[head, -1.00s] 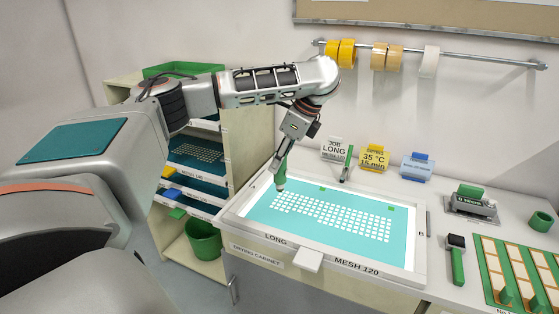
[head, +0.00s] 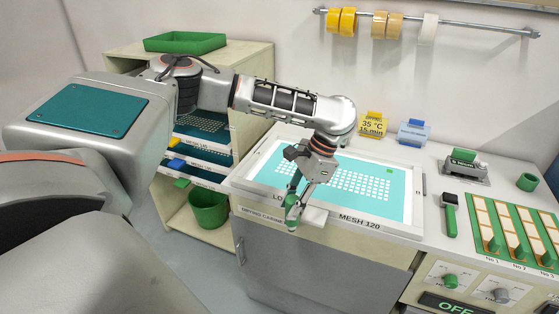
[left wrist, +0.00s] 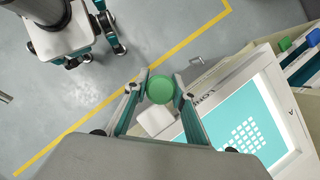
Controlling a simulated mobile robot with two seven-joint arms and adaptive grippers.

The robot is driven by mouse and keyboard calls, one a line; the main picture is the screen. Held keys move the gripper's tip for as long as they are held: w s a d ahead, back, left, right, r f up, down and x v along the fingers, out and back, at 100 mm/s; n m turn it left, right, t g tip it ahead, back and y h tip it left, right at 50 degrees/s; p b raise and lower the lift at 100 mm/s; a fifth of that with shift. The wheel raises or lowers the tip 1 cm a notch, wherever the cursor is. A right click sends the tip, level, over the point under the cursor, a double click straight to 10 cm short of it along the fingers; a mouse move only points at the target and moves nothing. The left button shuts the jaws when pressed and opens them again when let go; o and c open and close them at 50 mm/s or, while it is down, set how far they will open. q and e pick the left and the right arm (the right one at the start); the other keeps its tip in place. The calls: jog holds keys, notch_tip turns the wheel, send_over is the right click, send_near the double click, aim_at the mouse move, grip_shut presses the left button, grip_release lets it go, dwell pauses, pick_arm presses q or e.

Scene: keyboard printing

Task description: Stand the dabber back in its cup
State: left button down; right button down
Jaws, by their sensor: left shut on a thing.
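My left gripper (head: 297,200) is shut on the dabber (head: 292,212), a green-handled tool. It holds the dabber over the front edge of the screen frame, near the light tab. In the left wrist view the dabber's round green end (left wrist: 160,89) shows between the two fingertips. A small green cup (head: 527,181) stands at the right of the bench, well apart from the gripper; its inside is hard to see. My right gripper (left wrist: 96,56) shows only in the left wrist view, over the grey floor, with its fingers apart and nothing seen between them.
The white screen frame (head: 416,205) with its teal mesh lies on the bench. To its right are a green-handled brush-like tool (head: 450,220), a metal stamp (head: 463,168) and green racks (head: 483,232). Cards (head: 413,133) stand behind. A shelf with a green bucket (head: 209,210) is at left.

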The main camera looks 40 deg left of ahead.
pick_arm(q)
jog(key=s+d+f+n+h, duration=0.2)
jog(key=s+d+f+n, duration=0.3)
jog(key=d+f, duration=0.5)
jog(key=shift+s+d+f+n+g, duration=0.2)
jog(key=shift+s+f+n+g, duration=0.1)
jog(key=shift+n, duration=0.2)
jog(key=shift+w+r, duration=0.1)
